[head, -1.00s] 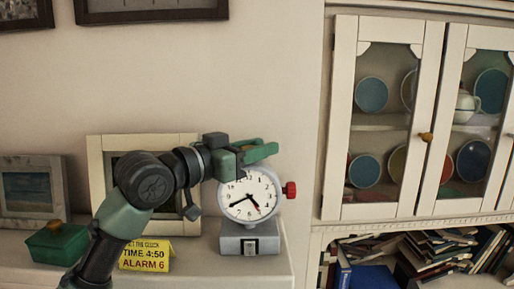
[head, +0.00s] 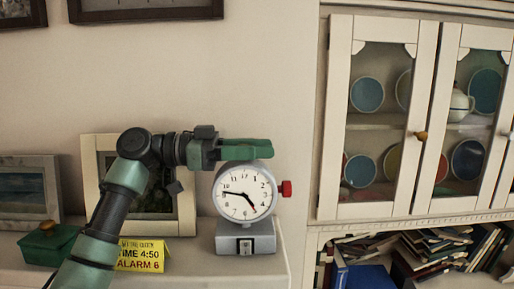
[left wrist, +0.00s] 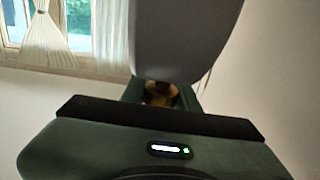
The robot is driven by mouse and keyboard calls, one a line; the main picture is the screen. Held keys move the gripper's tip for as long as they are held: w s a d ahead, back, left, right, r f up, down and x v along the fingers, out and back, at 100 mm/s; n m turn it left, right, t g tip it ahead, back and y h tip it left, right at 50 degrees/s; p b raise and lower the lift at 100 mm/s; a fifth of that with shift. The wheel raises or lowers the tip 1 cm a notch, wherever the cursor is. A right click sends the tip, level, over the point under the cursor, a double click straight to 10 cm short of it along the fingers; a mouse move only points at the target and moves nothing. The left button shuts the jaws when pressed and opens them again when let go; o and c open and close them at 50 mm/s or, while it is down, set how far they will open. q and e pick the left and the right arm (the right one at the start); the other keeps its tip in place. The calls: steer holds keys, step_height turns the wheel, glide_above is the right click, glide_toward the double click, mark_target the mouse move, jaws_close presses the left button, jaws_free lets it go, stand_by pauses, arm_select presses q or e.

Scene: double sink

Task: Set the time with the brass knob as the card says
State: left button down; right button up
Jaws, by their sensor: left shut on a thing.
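A round clock (head: 231,205) with a white dial and grey case stands on a grey base. Its short hand points between 4 and 5, and its long hand points left, just past 9. My left gripper (head: 250,150) reaches over the clock's top from the left. In the left wrist view its fingers are shut on the brass knob (left wrist: 160,93), beside the clock's case (left wrist: 185,40). The knob is hidden in the head view. A yellow card (head: 142,255) reads "TIME 4:50, ALARM 6". A red knob (head: 286,188) is on the clock's right side. My right gripper is out of view.
A picture frame (head: 90,185) stands behind my arm, and another frame (head: 28,190) is at the far left. A green box (head: 48,247) sits left of the card. A glass-fronted cabinet (head: 335,120) stands to the right, above shelved books.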

arm_select(q)
steer(key=shift+f, duration=0.2)
stand_by(0.3)
steer(key=c, duration=1.1)
jaws_free()
steer(key=shift+o, duration=0.2)
steer(key=shift+d+r, duration=0.1)
step_height(320, 180, up, 20)
